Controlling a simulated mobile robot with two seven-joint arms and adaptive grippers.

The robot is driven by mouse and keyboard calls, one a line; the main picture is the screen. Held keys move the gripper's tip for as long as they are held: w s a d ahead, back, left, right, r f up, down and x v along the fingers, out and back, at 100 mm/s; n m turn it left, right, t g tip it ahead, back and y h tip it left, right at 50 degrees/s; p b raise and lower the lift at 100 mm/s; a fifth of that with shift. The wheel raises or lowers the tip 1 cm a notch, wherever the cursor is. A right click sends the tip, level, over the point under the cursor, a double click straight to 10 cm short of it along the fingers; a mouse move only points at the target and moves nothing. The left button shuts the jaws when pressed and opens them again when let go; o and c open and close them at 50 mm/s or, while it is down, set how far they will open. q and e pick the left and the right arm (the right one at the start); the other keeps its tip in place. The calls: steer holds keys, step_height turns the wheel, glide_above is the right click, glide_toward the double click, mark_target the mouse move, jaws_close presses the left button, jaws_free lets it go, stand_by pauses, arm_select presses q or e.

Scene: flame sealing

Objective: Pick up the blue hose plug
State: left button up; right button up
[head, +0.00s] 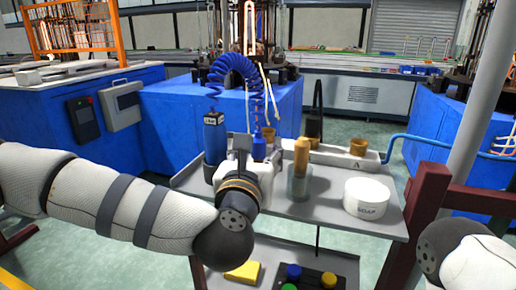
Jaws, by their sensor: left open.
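The blue hose plug (259,149) hangs upright at the right end of a coiled blue hose (236,62), above the grey cart. My left gripper (242,148) is open, just left of the plug and pointing away from the camera. The white wrist hides the lower part of the plug, and I cannot tell whether the fingers touch it. The hose's other end meets a blue cylinder (214,137) with a label, left of my gripper. My right arm shows only as a link at the lower right edge; its gripper is out of view.
The grey cart (335,218) carries a white soap tub (366,198), a glass jar (299,184) with a wooden-handled tool, and a white tray (343,158) at the back. A dark red post (420,220) stands right of the cart. A lower shelf holds a yellow block (243,271).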

mark_target(258, 137)
arm_select(q)
steer(key=w, duration=0.5)
steer(key=shift+w+r, duration=0.4)
steer(key=shift+w+d, duration=0.15)
steer(key=shift+w, duration=0.2)
jaws_close()
